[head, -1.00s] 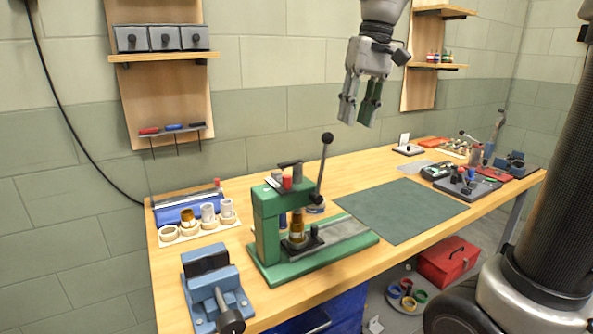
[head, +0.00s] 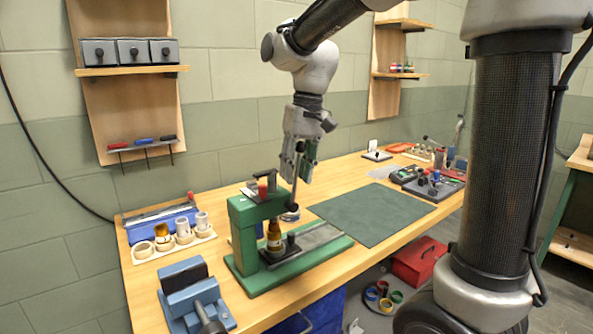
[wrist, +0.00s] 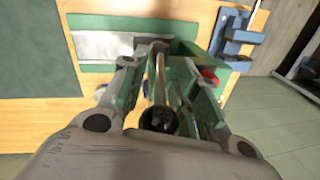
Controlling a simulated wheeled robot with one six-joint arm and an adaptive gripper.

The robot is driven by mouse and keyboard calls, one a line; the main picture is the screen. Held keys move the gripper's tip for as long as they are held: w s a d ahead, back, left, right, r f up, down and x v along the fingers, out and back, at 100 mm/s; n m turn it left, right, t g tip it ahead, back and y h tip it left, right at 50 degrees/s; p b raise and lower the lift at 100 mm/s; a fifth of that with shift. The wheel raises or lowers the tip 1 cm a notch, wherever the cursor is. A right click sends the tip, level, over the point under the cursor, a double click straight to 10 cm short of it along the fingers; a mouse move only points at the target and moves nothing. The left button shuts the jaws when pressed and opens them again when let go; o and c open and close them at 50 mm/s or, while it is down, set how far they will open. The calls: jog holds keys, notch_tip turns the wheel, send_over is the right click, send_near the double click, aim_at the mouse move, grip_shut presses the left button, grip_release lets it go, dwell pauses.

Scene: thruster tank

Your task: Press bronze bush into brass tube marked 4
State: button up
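The green arbor press (head: 245,240) stands on the bench. A brass tube (head: 274,236) is upright on the press plate under the ram. Its mark is too small to read, and I cannot make out a separate bush at its top. The press lever (head: 293,190) stands steeply up, with a dark ball knob (wrist: 160,120) at its end. My gripper (head: 300,170) points down over the press. In the wrist view, its fingers (wrist: 150,85) are apart on either side of the lever, with the knob between them. I see no clear contact.
A holder (head: 143,252) with several tubes sits left of the press. A blue vise (head: 193,298) is at the front left. A dark green mat (head: 370,215) lies to the right and is clear. Fixtures and small parts crowd the far right end.

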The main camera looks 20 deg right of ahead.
jog(key=shift+f, duration=0.1)
grip_shut()
dwell(0.4)
jog(key=w+d+f+g+y, duration=0.1)
jog(key=d+f+g+y, duration=0.1)
jog(key=d+f+y, duration=0.4)
jog(key=shift+w+d+g+y, duration=0.35)
jog(key=shift+w+g+y, duration=0.05)
jog(key=shift+y, duration=0.9)
dwell(0.8)
grip_release()
